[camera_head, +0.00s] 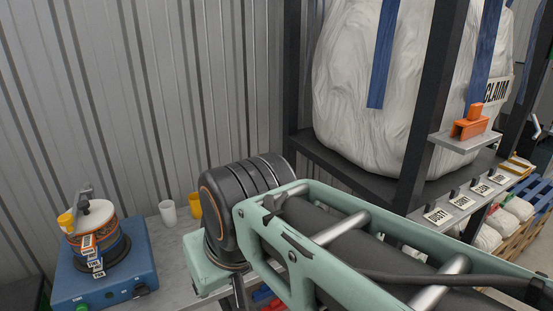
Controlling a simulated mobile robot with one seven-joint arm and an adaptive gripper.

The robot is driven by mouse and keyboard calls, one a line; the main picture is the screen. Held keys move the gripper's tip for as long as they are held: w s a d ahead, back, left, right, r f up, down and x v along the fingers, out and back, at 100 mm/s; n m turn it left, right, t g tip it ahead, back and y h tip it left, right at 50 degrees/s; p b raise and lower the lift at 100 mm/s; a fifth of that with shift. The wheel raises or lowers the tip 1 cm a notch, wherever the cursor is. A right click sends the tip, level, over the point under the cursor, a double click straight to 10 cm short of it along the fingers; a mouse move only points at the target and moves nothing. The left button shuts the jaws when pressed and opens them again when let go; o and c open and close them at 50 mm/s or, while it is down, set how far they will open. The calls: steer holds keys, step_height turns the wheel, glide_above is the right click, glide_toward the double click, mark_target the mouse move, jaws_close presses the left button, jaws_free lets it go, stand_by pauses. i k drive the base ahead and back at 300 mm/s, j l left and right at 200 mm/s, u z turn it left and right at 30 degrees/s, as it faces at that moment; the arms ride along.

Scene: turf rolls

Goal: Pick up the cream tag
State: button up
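Several small whitish tags with black lettering hang in a row from clips along the shelf edge at right; the nearest one (437,215) seems to read "DUSTY". I cannot tell which of them, if any, is the cream tag. A larger pale label (497,90) reading "CLAIM" is on the big white sack (365,110). More small pale labels (95,264) and an orange one show on the front of a round drum at left. My arm crosses the lower middle of the view. My gripper is not in view, so its state is hidden.
The drum (108,248) sits on a blue machine (140,270) on a grey bench (178,232). A white cup (168,211) and a yellow cup (195,205) stand behind my arm. An orange clamp-like object (470,125) rests on a small ledge of the dark rack (430,90).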

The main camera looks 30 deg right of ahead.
mark_target(461, 202)
steer(key=z, duration=1.35)
steer(key=l+z, duration=0.2)
steer(key=z, duration=0.2)
steer(key=i+l+z, duration=0.15)
steer(key=z, duration=0.25)
steer(key=i+l, duration=0.2)
steer(key=l, duration=0.15)
